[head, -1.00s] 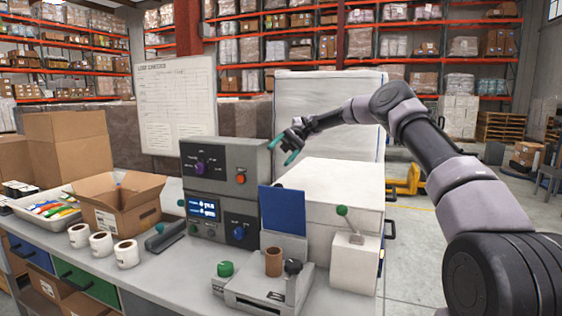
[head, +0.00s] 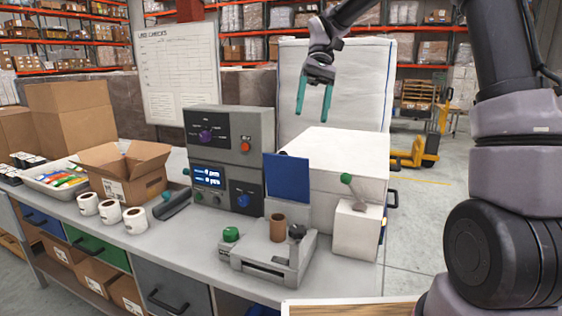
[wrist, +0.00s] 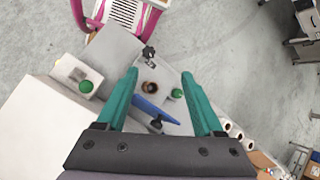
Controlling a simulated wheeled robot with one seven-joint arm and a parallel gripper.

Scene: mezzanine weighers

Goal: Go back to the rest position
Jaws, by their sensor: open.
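My gripper (head: 314,98) is raised in the air above the white box-shaped unit, its two teal fingers pointing down, apart and empty. In the wrist view the open fingers (wrist: 160,95) frame the bench far below, with nothing between them. On the bench below stand a grey fixture (head: 262,262) with a brown cylinder (head: 277,228) on it, a blue upright plate (head: 287,178) and the white box-shaped unit (head: 335,160). My gripper touches none of them.
The grey control box (head: 228,150) with knobs and a lit display stands on the bench (head: 185,240). Left are an open carton (head: 125,172), white rolls (head: 111,212) and a tray (head: 48,180). A white lever block (head: 356,228) stands right. Open floor (head: 420,220) lies beyond the bench.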

